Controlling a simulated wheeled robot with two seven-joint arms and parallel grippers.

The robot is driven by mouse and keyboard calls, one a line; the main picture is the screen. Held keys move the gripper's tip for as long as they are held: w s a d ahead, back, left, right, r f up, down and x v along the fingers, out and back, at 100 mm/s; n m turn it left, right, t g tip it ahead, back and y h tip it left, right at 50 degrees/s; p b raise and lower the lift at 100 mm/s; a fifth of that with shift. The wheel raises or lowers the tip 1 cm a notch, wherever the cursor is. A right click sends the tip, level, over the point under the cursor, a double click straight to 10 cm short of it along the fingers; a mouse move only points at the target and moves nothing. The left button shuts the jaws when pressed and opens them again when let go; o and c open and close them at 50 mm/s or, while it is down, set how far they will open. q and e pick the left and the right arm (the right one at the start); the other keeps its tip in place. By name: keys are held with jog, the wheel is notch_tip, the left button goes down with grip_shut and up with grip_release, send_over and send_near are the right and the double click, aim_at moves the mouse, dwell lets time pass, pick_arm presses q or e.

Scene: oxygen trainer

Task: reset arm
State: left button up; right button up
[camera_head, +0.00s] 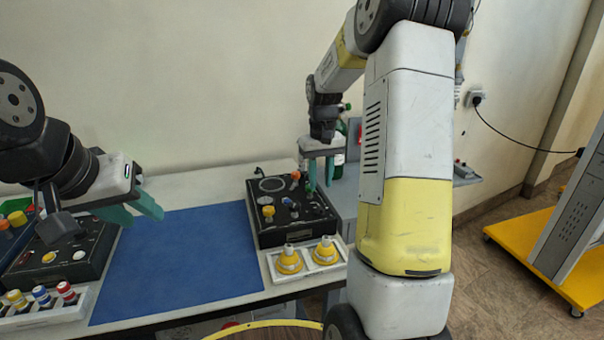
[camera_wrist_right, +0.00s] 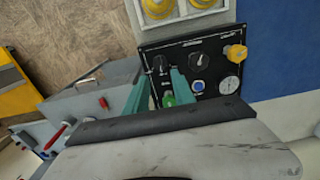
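My left gripper (camera_head: 130,209) is at the left in the head view, its two teal fingers apart and nothing seen between them. It hangs above the gap between the left black panel (camera_head: 82,262) and the blue mat (camera_head: 180,262). My right gripper (camera_head: 321,172) is over the far right side of the right black panel (camera_head: 262,232). In the right wrist view its teal fingers (camera_wrist_right: 160,92) are apart above the panel's edge. A green part (camera_wrist_right: 168,101) shows between them, and I cannot tell whether it touches them.
A tray with two yellow-and-white fittings (camera_head: 290,262) stands in front of the right panel. A rack of coloured caps (camera_head: 42,300) is at the lower left. A grey box (camera_wrist_right: 92,85) borders the panel's side. The blue mat is clear.

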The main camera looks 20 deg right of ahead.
jog(key=s+a+r+t+y, duration=0.1)
jog(key=s+a+r+t, duration=0.2)
jog(key=s, duration=0.9)
jog(key=s+a+r+t+y, duration=0.1)
jog(key=s+a+r+t, duration=0.2)
jog(key=s+a+r, duration=0.3)
jog(key=s+r, duration=0.4)
jog(key=s, duration=0.2)
jog(key=shift+a+r, duration=0.2)
jog(key=shift+a, duration=0.15)
jog(key=shift+s, duration=0.1)
